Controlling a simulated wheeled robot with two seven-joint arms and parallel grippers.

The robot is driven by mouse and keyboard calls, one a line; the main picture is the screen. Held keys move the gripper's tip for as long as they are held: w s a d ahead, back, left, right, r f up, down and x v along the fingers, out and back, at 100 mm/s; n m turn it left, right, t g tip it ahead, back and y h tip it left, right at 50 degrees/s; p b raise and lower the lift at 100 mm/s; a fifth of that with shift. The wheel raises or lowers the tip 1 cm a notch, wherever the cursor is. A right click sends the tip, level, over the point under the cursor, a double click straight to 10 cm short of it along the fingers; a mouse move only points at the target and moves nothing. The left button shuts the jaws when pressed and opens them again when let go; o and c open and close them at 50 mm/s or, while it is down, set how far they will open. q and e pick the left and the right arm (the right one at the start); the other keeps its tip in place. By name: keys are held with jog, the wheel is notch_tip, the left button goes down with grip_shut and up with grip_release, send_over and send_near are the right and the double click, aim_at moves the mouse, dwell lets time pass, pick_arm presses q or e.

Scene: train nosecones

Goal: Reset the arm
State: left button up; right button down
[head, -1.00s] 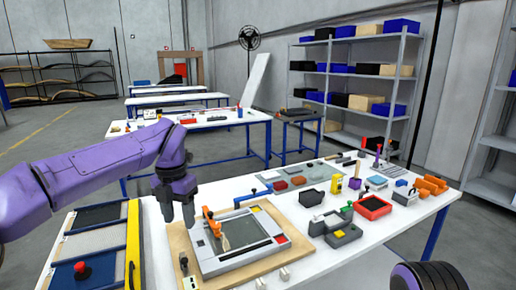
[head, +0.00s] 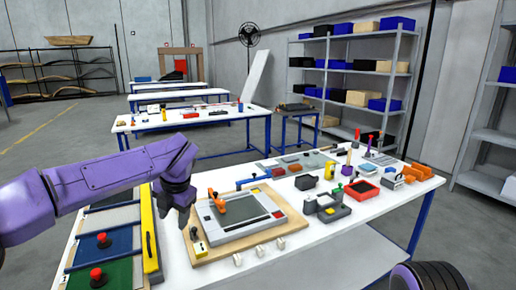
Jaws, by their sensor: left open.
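My left arm comes in from the left, purple with a dark wrist. Its left gripper (head: 184,222) points down over the left edge of a wooden board, empty as far as I can see. The board (head: 207,256) carries a grey framed panel (head: 250,226) with an orange clamp-like piece (head: 219,203) on its upper left. The gripper is left of the panel and looks apart from it. My right gripper is not in view; only a dark purple rounded part shows at the bottom right.
A long yellow bar (head: 150,243) and a blue and green panel with red knobs (head: 97,276) lie left of the board. Several small tools and a red tray (head: 361,191) cover the right of the white table (head: 345,236). Shelving (head: 340,95) and more tables stand behind.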

pick_arm(q)
jog(key=s+a+f+m+t+y+b, duration=0.1)
jog(key=s+f+m+t, duration=0.3)
jog(key=f, duration=0.6)
jog(key=s+f+m+t+y+b, duration=0.1)
jog(key=f+m+b, duration=0.1)
jog(key=f+m, duration=0.6)
jog(key=s+a+f+m+t+y+b, duration=0.1)
jog(key=s+f+m+t, duration=0.15)
jog(key=f, duration=0.95)
jog(key=s+a+f+m+g+b, duration=0.2)
jog(key=s+f, duration=0.4)
jog(key=s, duration=0.5)
jog(key=s+a+f+m+g+h+b, duration=0.1)
jog(key=s+f+m, duration=0.4)
jog(key=s, duration=0.6)
jog(key=s+a+f+m+g+h+b, duration=0.1)
jog(key=s+a+f+m+g+b, duration=0.2)
jog(key=s+f, duration=0.6)
jog(key=shift+s+a+f+m, duration=0.2)
jog(key=shift+s+a+m, duration=0.15)
jog(key=shift+s, duration=0.6)
